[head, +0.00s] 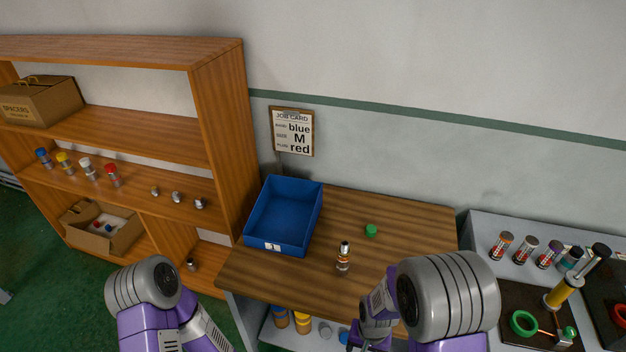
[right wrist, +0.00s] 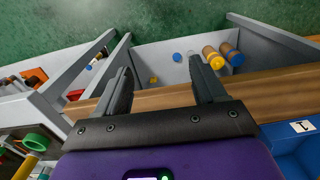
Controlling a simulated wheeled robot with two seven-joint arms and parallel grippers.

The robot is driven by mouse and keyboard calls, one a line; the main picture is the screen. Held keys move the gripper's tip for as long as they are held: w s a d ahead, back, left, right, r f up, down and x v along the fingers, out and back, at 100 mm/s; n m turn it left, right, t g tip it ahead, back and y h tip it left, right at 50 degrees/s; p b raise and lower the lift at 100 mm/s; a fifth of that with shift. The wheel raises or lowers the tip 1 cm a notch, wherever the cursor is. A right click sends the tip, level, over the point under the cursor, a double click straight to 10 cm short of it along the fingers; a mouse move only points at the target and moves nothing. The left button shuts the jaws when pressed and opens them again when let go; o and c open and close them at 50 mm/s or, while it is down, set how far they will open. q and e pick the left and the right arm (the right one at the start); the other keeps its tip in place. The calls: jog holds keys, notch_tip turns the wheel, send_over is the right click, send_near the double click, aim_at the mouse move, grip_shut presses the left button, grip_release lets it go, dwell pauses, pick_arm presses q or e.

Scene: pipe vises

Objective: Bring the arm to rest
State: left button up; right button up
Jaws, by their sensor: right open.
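My right arm reaches in at the bottom of the head view. Its gripper (head: 368,343) hangs low by the front edge of the wooden table (head: 415,225), partly hidden by the arm. In the right wrist view the right gripper (right wrist: 162,78) is open, with nothing between its two dark fingers. The fingers point past the table's front edge over a grey lower shelf (right wrist: 160,55). My left arm shows at the lower left of the head view; its gripper is outside the frame.
A blue tray (head: 268,250), a small bottle-like piece (head: 343,257) and a green cap (head: 371,231) are on the table. A wooden shelf unit (head: 200,120) stands left. A grey bench (head: 480,230) with several cylinders and a vise (head: 560,292) stands right. A job card (head: 292,131) hangs behind.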

jog(key=s+a+f+y+b, duration=0.1)
jog(key=s+f+b, duration=0.3)
jog(key=f, duration=0.7)
jog(key=s+a+f+y+b, duration=0.2)
jog(key=f+b, duration=0.3)
jog(key=f, duration=0.6)
jog(key=shift+s+a+f+n+t+y, duration=0.15)
jog(key=shift+s+a+n+t+y, duration=0.25)
jog(key=shift+s, duration=0.45)
